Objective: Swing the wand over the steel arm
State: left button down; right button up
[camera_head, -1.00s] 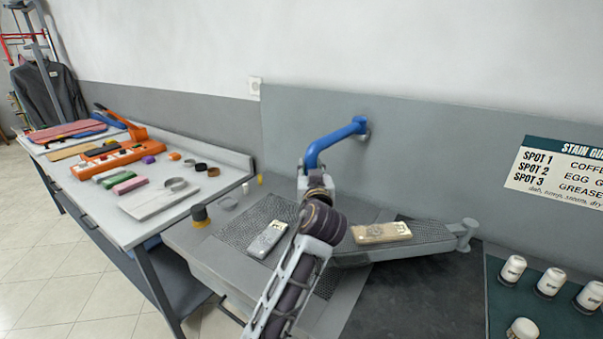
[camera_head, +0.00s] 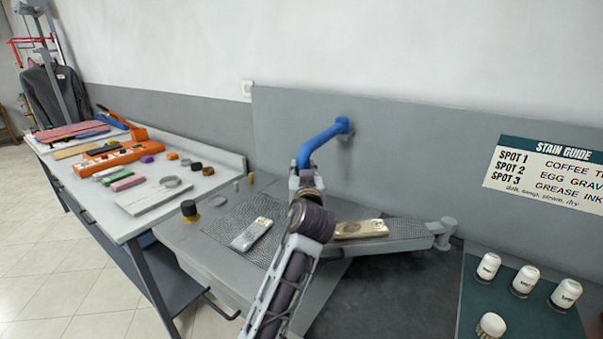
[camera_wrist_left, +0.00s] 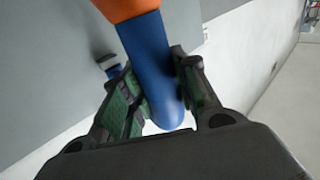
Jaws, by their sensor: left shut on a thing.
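The blue wand (camera_head: 318,143) comes out from the wall panel and bends down to my left gripper (camera_head: 303,180). The left gripper is shut on the wand near its lower end. In the left wrist view, the blue shaft (camera_wrist_left: 150,55) runs between the two fingers, with an orange part above it. The steel arm (camera_head: 405,233) lies to the right of the gripper, grey with a mesh top and a rounded fitting at its right end. A tan piece (camera_head: 360,229) lies on it. My forearm hides the steel arm's left end. My right gripper is out of view.
A meshed board (camera_head: 215,228) holding a light bar (camera_head: 251,234) lies left of my arm. White-capped jars (camera_head: 488,266) stand on a green mat at right. A side table (camera_head: 110,226) at left is crowded with tools. The dark surface below the steel arm is clear.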

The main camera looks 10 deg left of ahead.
aim_at(303, 145)
pick_arm(q)
jog(key=shift+r, duration=0.15)
jog(key=c, duration=1.1)
grip_release()
jog(key=shift+r, duration=4.85)
